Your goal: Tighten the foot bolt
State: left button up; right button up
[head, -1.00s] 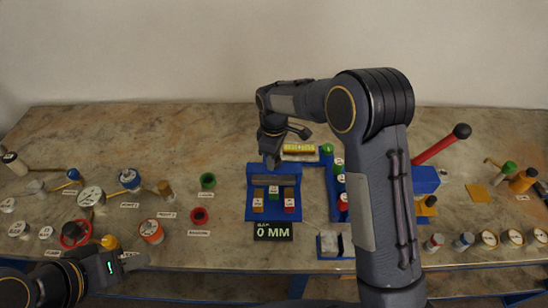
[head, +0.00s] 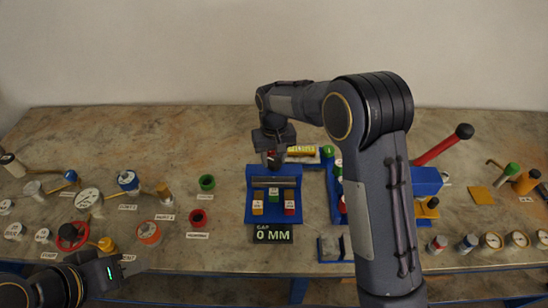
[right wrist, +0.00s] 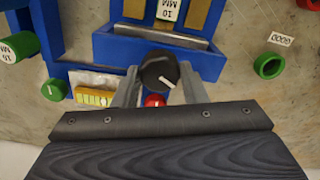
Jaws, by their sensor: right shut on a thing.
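My right gripper (head: 273,158) reaches down behind the blue fixture (head: 250,212) in the head view. In the right wrist view its two fingers (right wrist: 158,88) are closed on either side of a dark round knob (right wrist: 158,70) with a white pointer mark, at the edge of the blue fixture (right wrist: 205,62). A small red piece (right wrist: 153,100) shows between the fingers, just below the knob. I cannot tell whether the knob is the foot bolt; what lies beneath it is hidden. My left gripper (head: 138,266) is low at the left, apart from the fixture; its jaw opening is unclear.
A display (head: 272,234) in front of the fixture reads 0 MM. Coloured blocks (head: 273,208) sit in the fixture. A green cup (head: 207,182) and a red cup (head: 198,217) stand to its left. A red-handled lever (head: 440,147) rises at right.

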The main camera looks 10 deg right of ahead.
aim_at(275, 160)
jog(key=m, duration=0.6)
jog(key=shift+r, duration=0.15)
jog(key=m, duration=0.6)
jog(key=shift+p, duration=0.3)
jog(key=o, duration=1)
jog(key=shift+c, duration=0.2)
notch_tip(275, 160, up, 8)
jog(key=shift+f+b, duration=0.15)
jog(key=shift+b, duration=0.2)
jog(key=shift+d, duration=0.1)
